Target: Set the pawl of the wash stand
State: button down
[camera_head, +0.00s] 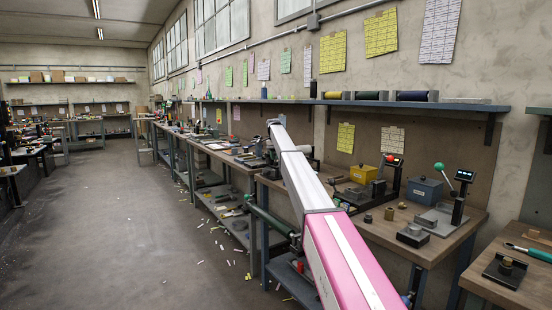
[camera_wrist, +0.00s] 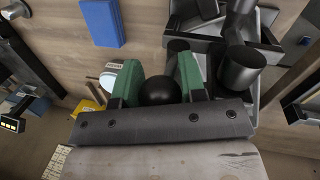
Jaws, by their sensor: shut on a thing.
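My gripper (camera_wrist: 152,72) has two green finger pads in the wrist view. They are shut on a black round knob (camera_wrist: 160,91). Just beyond the fingers on the right is a dark stand with black cylinders (camera_wrist: 241,72) on a grey base. I cannot tell for sure which part is the pawl, or whether this is the wash stand; what lies under the knob is hidden by the fingers and the gripper's body. In the head view my pink and white arm reaches over the bench, and the gripper cannot be made out there.
In the wrist view a blue block (camera_wrist: 102,22) lies at upper left and a yellow box (camera_wrist: 84,108) at left. In the head view the wooden bench (camera_head: 413,236) holds a yellow box (camera_head: 363,174), a blue box (camera_head: 425,191) and a green-knobbed lever (camera_head: 439,167). The floor (camera_head: 120,230) at left is open.

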jog(key=shift+s+d+f, duration=0.1)
jog(key=shift+s, duration=0.05)
jog(key=c, duration=0.7)
grip_release()
